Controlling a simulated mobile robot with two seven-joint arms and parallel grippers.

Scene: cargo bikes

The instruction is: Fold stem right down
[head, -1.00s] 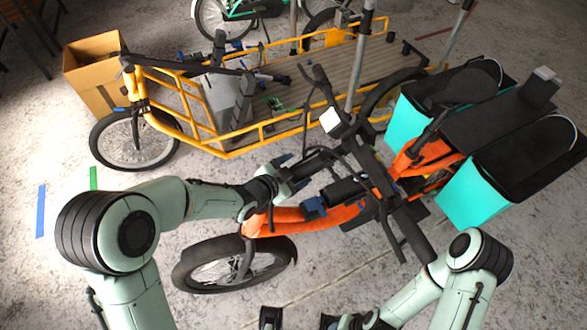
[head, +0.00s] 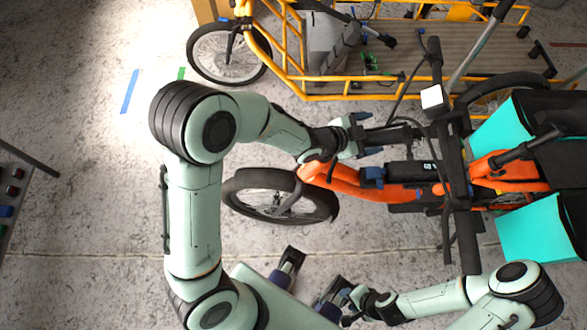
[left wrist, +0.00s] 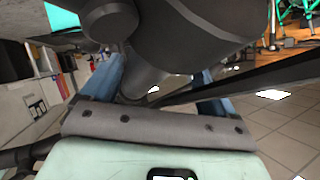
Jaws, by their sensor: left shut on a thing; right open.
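The orange cargo bike (head: 345,181) stands at centre right in the head view. Its black handlebar (head: 457,160) runs crosswise, with a dark stem (head: 395,135) reaching left from it. My left gripper (head: 367,149) is at the front of the bike, its blue-tipped fingers on either side of a dark tube that looks like the stem. In the left wrist view, a thick dark cylinder (left wrist: 150,75) lies between the fingers; the contact itself is hidden. My right gripper (head: 312,281) is open and empty, low in the head view, below the front wheel (head: 280,195).
A yellow cargo bike (head: 283,62) stands behind, close to the orange one. Turquoise boxes (head: 540,228) sit at the right on the orange bike's rear. Dark cables (head: 405,90) rise near the handlebar. The concrete floor at left is mostly clear.

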